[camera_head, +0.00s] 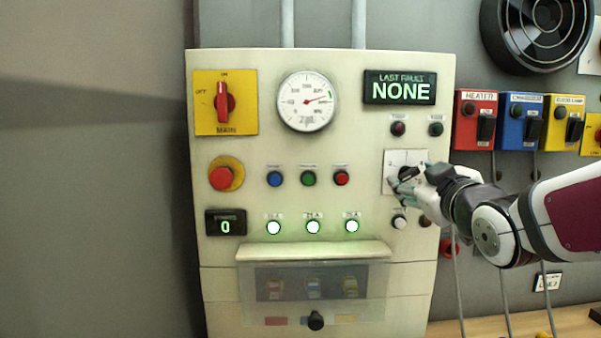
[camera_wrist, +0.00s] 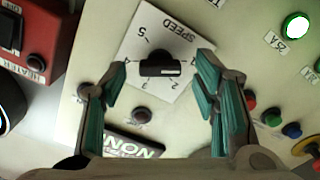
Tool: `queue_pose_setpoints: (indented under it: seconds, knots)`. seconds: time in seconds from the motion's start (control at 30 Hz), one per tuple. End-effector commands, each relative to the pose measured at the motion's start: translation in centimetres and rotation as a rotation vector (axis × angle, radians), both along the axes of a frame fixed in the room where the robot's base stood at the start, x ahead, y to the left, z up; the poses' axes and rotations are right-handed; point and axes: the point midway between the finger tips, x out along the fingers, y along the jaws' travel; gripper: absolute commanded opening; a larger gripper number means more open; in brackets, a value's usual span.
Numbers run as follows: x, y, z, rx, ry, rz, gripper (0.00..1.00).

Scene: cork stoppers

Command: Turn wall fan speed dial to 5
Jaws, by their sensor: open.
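The white speed dial plate (camera_wrist: 187,33) appears upside down in the wrist view, with the word SPEED and numbers around a black knob (camera_wrist: 158,64). The 5 is at the plate's upper left, and 3 and 2 are below the knob. I cannot tell for sure which number the knob points to. My gripper (camera_wrist: 162,70) is open, with a teal-padded finger on either side of the knob, apart from it. In the head view my gripper (camera_head: 405,182) is in front of the plate (camera_head: 393,158) and partly hides the knob.
A black wall fan (camera_head: 545,28) is at the upper right. Dark buttons (camera_head: 398,128) sit above the dial, and a white-lit button (camera_head: 352,226) is to its lower left. Red, blue and yellow switch boxes (camera_head: 518,132) line the wall to the right. A clear-covered compartment (camera_head: 375,300) juts out below.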

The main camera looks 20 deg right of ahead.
Motion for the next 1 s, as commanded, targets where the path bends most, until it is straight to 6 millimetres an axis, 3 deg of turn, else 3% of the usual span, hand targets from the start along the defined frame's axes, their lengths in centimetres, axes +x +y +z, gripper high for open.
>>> queue_pose_setpoints:
  seconds: [0.2,0.53,0.57,0.77,1.0]
  knots:
    - [1.6,-0.4,0.0,0.000,0.000,0.001,0.55]
    - [1.9,-0.5,0.0,0.000,0.000,0.000,0.55]
    - [1.9,-0.5,0.0,0.000,0.000,0.000,0.53]
    - [1.9,-0.5,0.0,0.000,0.000,0.000,0.07]
    - [1.9,-0.5,0.0,0.007,-0.003,0.000,0.07]
